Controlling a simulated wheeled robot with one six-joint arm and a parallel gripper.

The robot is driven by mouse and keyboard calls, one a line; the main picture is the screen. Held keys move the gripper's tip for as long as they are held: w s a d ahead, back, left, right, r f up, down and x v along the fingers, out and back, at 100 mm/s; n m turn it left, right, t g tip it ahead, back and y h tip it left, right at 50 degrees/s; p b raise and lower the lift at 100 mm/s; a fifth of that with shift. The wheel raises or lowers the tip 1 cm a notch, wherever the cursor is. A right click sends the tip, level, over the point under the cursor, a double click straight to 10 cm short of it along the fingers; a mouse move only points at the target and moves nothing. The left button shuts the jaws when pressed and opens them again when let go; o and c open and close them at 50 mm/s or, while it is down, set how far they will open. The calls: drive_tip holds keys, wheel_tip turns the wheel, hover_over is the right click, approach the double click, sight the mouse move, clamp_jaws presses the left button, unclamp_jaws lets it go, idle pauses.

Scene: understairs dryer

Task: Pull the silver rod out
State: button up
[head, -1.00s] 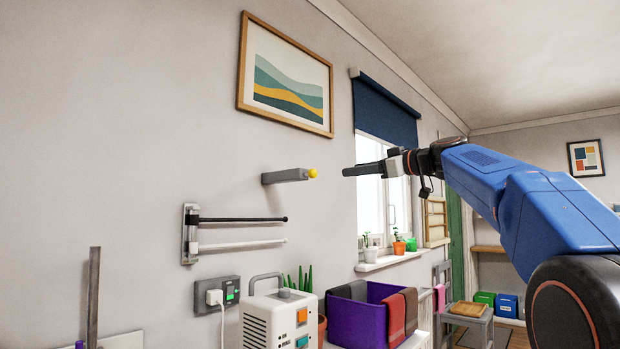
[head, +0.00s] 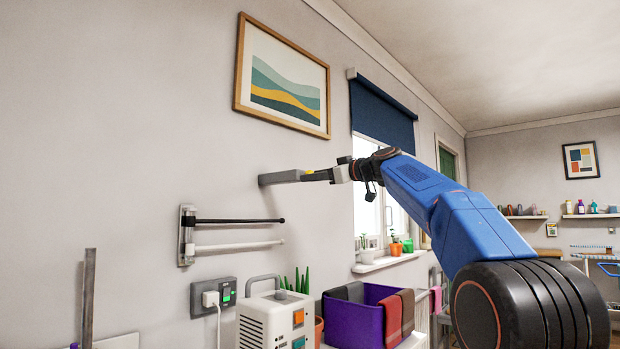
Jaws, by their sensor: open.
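A grey, silver-looking bar (head: 281,178) sticks out from the wall at mid-height in the head view. A yellow knob (head: 309,171) is at its outer end and is now mostly hidden by my gripper. My gripper (head: 312,175) is at that end, its fingers pointing left along the bar and overlapping the knob in the picture. The jaws are open. I cannot tell whether they touch the knob or the bar.
Below, a wall bracket (head: 187,236) carries a black rod (head: 240,220) and a white rod (head: 240,245). A white appliance (head: 268,322) and a purple bin (head: 352,318) stand lower down. A window with a dark blue blind (head: 381,115) is behind my wrist.

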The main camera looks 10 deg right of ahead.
drive_tip(key=shift+x, duration=1.25)
clamp_jaws()
drive_tip(key=v, duration=1.6)
drive_tip(key=shift+s+d, duration=0.25)
drive_tip(key=shift+s, duration=0.1)
unclamp_jaws()
drive_tip(key=v, duration=1.7)
